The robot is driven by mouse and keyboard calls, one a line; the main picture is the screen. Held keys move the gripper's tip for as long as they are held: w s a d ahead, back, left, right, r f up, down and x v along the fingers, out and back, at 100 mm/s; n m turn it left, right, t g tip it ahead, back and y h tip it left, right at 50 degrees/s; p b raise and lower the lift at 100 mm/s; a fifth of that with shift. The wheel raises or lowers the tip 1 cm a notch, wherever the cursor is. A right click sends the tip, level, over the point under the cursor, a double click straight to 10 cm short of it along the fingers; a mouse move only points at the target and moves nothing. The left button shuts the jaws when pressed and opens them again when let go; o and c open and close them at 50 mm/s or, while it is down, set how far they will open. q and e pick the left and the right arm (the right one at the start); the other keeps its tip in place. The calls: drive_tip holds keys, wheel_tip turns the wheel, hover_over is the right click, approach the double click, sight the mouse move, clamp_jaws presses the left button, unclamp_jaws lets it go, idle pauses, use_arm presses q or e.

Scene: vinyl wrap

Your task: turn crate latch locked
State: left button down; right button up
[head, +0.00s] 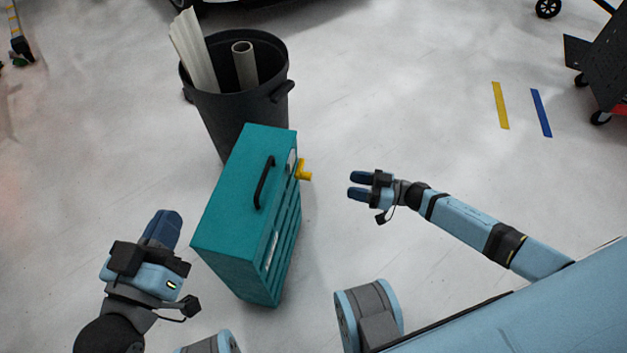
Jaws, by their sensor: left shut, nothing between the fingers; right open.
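A teal crate (228,220) stands upright on the floor in the middle of the head view, with a black handle (264,183) on its top face. A yellow latch (304,170) sticks out from the crate's right side near its far end. My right gripper (352,186) is open and empty, a short way to the right of the latch and apart from it, its fingers pointing left toward it. My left gripper (168,218) is shut and empty, left of the crate and not touching it.
A black bin (222,112) with white rolls (193,52) and a grey tube (245,66) stands just behind the crate. A yellow strip (500,106) and a blue strip (541,112) lie on the floor at right. A dark cart (603,60) stands at the far right. Floor between is clear.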

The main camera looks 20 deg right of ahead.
sight(313, 175)
drive_tip(key=shift+b+x, duration=1.65)
drive_tip(key=shift+x, duration=4.25)
use_arm(q)
drive_tip(key=f, duration=0.2)
drive_tip(key=f+m, duration=0.1)
drive_tip(key=shift+w+f+g, duration=0.2)
drive_tip(key=shift+w+g, duration=0.1)
drive_tip(key=shift+g, duration=0.1)
use_arm(e)
drive_tip(key=shift+c, duration=0.3)
drive_tip(key=c, duration=0.9)
